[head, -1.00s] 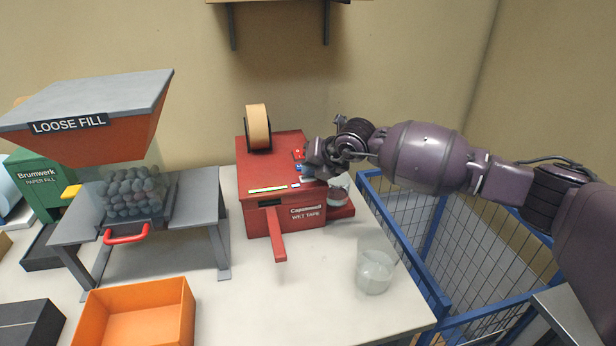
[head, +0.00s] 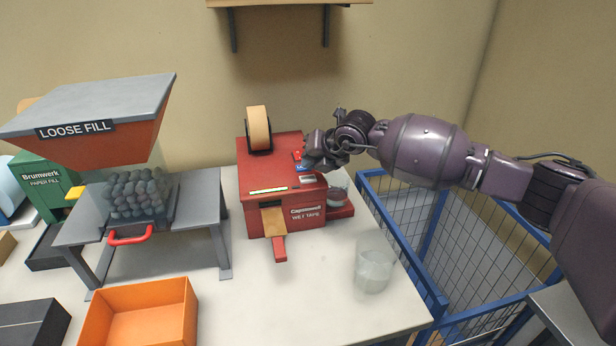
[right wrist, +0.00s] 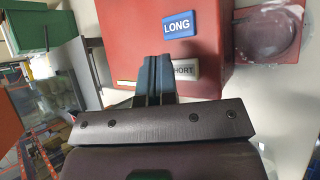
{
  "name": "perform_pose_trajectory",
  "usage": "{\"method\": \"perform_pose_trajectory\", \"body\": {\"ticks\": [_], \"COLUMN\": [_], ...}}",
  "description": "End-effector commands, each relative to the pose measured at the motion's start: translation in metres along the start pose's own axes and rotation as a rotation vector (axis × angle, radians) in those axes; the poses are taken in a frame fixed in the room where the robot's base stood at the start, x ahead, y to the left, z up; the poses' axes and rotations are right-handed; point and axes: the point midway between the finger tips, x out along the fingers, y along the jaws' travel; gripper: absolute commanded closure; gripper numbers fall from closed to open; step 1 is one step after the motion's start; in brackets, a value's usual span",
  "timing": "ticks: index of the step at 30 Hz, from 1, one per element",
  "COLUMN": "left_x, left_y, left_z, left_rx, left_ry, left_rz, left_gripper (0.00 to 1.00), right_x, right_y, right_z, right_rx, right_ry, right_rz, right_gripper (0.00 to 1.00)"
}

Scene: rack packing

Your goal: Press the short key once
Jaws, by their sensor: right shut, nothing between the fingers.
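The red wet tape machine (head: 255,219) stands on the table, with a roll of tan tape on top. A strip of tan tape (head: 272,220) shows at its front slot above the red tongue. In the right wrist view the pale short key (right wrist: 184,71) is partly hidden by my gripper; only "HORT" reads. The blue long key (right wrist: 178,23) is above it in that picture. My right gripper (right wrist: 153,62) is shut and empty, its tips beside the short key; I cannot tell whether they touch it. My left gripper is not in view.
A glass jar of water (head: 374,268) stands right of the machine, near the table edge. A blue wire cage (head: 425,235) is beyond that edge. The loose fill hopper (head: 140,135) and an orange box (head: 140,312) are at the left.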

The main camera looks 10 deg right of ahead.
Motion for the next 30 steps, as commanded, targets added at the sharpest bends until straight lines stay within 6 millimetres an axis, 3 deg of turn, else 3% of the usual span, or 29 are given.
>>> {"method": "perform_pose_trajectory", "body": {"ticks": [14, 30], "left_x": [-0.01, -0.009], "left_y": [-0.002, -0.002], "left_z": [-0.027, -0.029], "left_rx": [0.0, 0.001], "left_ry": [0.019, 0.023], "left_rz": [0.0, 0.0], "left_gripper": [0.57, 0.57], "right_x": [-0.028, -0.029], "right_y": [0.021, 0.021], "right_z": [0.021, 0.021], "right_rx": [0.0, 0.0], "right_ry": [-0.001, 0.0], "right_rz": [0.001, 0.0], "right_gripper": [1.0, 1.0]}}
